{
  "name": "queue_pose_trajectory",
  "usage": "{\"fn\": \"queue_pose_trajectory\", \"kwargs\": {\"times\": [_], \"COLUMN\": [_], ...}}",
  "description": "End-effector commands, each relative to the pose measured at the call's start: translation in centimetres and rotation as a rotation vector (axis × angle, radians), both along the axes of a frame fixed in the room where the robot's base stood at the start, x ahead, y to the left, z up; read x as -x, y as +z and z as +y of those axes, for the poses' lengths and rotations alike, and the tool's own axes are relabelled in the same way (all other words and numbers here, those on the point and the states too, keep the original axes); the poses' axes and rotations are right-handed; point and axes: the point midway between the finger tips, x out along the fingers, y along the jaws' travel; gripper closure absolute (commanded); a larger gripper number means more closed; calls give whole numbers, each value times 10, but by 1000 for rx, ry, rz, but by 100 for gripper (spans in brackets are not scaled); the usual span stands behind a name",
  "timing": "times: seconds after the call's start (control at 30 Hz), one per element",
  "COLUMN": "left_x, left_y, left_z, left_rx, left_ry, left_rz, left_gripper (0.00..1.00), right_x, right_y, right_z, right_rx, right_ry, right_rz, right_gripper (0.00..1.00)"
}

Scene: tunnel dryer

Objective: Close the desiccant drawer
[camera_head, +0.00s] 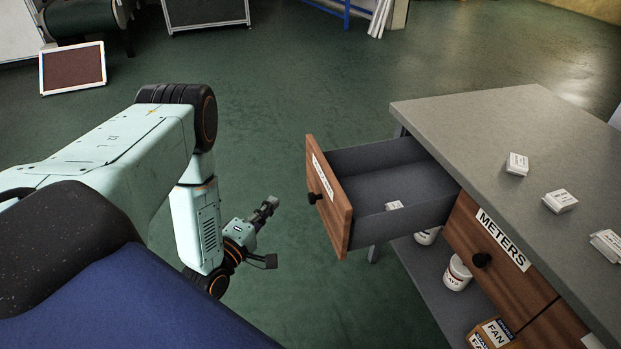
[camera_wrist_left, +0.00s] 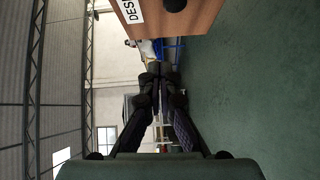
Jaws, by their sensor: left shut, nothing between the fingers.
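The desiccant drawer (camera_head: 330,197) is pulled open from the grey cabinet, its wooden front facing left with a white label and a black round knob (camera_head: 312,198). A small white packet lies inside it. In the left wrist view the drawer front (camera_wrist_left: 185,14) shows at the top, with part of its label reading "DES". My left gripper (camera_head: 270,204) is shut and empty, a short way left of the drawer front and not touching it. It shows shut in the left wrist view (camera_wrist_left: 157,82) too. My right gripper is not in view.
The grey cabinet top (camera_head: 470,115) carries several small white packets. A closed drawer labelled METERS (camera_head: 490,250) is beside the open one. Below, a shelf (camera_head: 425,275) holds white jars and a FAN box (camera_head: 492,334). The green floor left of the drawer is clear.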

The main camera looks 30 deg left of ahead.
Motion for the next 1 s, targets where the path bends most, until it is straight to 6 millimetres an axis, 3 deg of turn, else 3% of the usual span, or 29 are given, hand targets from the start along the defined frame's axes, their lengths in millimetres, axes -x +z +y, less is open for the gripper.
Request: {"fn": "queue_pose_trajectory", "kwargs": {"times": [0.27,0.77,1.0], "left_x": [-8,-98,-123], "left_y": [3,2,2], "left_z": [3,8,-12], "left_rx": [63,60,62], "left_ry": [5,0,-1], "left_rz": [-22,-22,-20], "left_gripper": [100,100,100], "right_x": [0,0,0], "right_y": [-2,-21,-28], "right_z": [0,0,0], "right_rx": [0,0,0], "right_ry": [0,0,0], "right_rz": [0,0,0], "right_gripper": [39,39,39]}}
